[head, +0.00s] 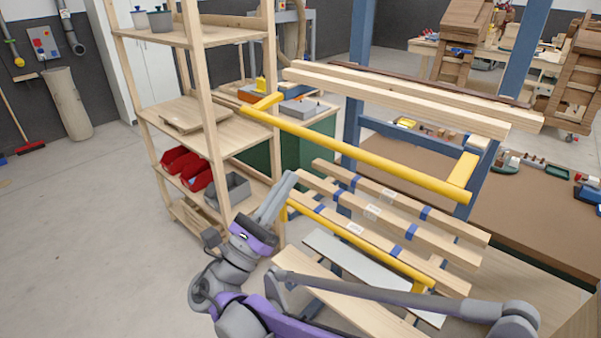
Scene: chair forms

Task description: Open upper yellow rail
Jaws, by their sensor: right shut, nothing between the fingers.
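The upper yellow rail (360,153) slants across the middle of the head view, from the wooden shelf at left down to the right. It has a short yellow arm at each end. White-wood beams lie above and behind it. My right gripper (288,180) is shut and empty, its grey fingers pointing up and to the right. It is below the upper rail in the picture, apart from it, near the left end of a lower yellow rail (360,243). Whether it touches the lower rail I cannot tell. My left gripper is not in view.
A wooden shelf (205,85) with red bins (182,163) and a grey bin (230,189) stands close on the left. Wooden slats with blue bands (380,212) lie behind the lower rail. A blue post (358,80) stands behind. Open floor (80,240) lies far left.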

